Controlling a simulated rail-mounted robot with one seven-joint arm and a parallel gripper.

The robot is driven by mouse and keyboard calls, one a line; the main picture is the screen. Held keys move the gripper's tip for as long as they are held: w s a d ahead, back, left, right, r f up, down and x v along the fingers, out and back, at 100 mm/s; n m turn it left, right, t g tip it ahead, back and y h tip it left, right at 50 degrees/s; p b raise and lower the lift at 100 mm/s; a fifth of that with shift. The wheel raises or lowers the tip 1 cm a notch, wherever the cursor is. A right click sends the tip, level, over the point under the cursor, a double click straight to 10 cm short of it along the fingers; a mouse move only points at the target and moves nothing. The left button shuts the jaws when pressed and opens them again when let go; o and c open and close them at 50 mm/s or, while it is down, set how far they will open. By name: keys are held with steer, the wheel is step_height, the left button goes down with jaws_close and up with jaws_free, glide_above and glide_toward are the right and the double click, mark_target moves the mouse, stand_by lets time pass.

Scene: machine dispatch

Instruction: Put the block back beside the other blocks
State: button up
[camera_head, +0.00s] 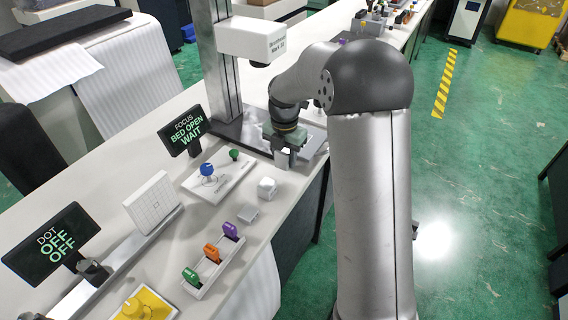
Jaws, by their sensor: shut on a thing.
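My gripper (286,155) points down at the marking machine's bed, below and right of its white head. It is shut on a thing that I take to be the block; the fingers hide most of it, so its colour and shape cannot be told. A white block (267,188) stands on the white bench just in front of my gripper, apart from it. A small flat light-grey piece (248,214) lies nearer the camera. A white rack (213,262) holds upright green (191,277), orange (211,252) and purple (230,231) pieces.
The white marking head (252,38) hangs from a grey column behind my gripper. A screen (184,130) reads "FOCUS BED OPEN WAIT"; another (50,243) reads "DOT OFF OFF". A control plate (217,177) has blue and green knobs. Bare bench lies around the white block.

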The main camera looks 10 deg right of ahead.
mark_target(284, 165)
steer(key=shift+w+f, duration=0.25)
steer(key=shift+f, duration=1.55)
steer(key=shift+f, duration=0.2)
steer(key=o, duration=1.2)
steer(key=shift+c, duration=0.2)
step_height(284, 165, up, 12)
steer(key=shift+r, duration=0.25)
